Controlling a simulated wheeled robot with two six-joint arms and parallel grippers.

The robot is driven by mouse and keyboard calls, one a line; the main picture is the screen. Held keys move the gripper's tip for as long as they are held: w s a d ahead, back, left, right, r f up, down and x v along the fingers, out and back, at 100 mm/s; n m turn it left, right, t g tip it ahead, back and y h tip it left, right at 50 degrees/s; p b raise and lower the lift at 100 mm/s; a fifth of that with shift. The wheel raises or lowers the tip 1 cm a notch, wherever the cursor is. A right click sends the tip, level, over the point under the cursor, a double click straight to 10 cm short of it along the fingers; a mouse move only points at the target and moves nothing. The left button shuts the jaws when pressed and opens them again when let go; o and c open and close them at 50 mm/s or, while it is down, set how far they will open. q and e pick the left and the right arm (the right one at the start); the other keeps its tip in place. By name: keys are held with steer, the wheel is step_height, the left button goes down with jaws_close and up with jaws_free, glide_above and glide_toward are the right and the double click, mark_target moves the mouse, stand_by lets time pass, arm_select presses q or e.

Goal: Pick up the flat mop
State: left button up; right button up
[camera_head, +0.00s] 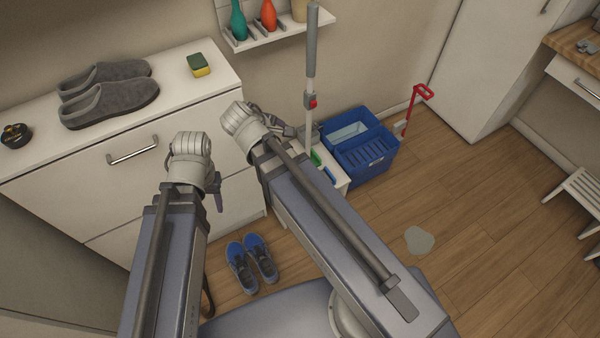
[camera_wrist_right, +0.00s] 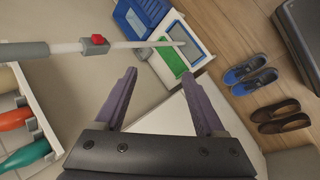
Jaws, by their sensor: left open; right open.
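The flat mop (camera_head: 310,75) stands nearly upright by the end of the white cabinet, with a grey grip, white pole and red clip. Its lower end is hidden in the head view. In the right wrist view its pole (camera_wrist_right: 70,47) crosses the upper left, beyond my fingers. My right gripper (camera_head: 300,130) is near the pole in the head view; whether they touch is unclear there. Its open fingers (camera_wrist_right: 165,88) have nothing between them in the wrist view. My left gripper (camera_head: 218,192) is open in front of the cabinet, away from the mop, its fingers partly hidden.
A blue bucket (camera_head: 365,175) stands right of the mop, beside a small white caddy (camera_wrist_right: 198,52). A red-handled tool (camera_head: 413,105) stands behind it. A wall shelf (camera_head: 262,38) holds bottles. Blue shoes (camera_head: 250,262) and a grey puddle (camera_head: 419,240) are on the floor, mostly clear at right.

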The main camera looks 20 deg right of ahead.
mark_target(315, 61)
steer(key=w+d+r+n+t+h+b, duration=0.2)
steer(key=w+d+n+b, duration=0.1)
steer(key=w+d+n, duration=0.1)
steer(key=w+d+r+n+t+h+b, duration=0.1)
steer(key=w+d+n+t+h+b, duration=0.1)
steer(key=w+d+n, duration=0.3)
steer(key=w+d+r+n+t+h+b, duration=0.2)
steer(key=w+d+n+t+h+b, duration=0.1)
steer(key=n, duration=0.4)
steer(key=shift+w+d+r+t+b, duration=0.15)
steer(key=shift+w+d+t+b, duration=0.1)
steer(key=shift+w+d, duration=0.25)
steer(key=shift+w+d+r+t+b, duration=0.15)
steer(key=shift+w+d+b, duration=0.15)
steer(key=shift+w, duration=0.3)
steer(key=shift+w+d+r+n+t, duration=0.25)
steer(key=shift+r+n+t, duration=0.2)
steer(key=shift+n, duration=0.35)
steer(key=shift+x, duration=3.9)
arm_select(q)
step_height(315, 61, down, 12)
arm_select(e)
steer(key=shift+a+f, duration=0.1)
steer(key=shift+f, duration=0.05)
steer(key=shift+c, duration=0.4)
jaws_close()
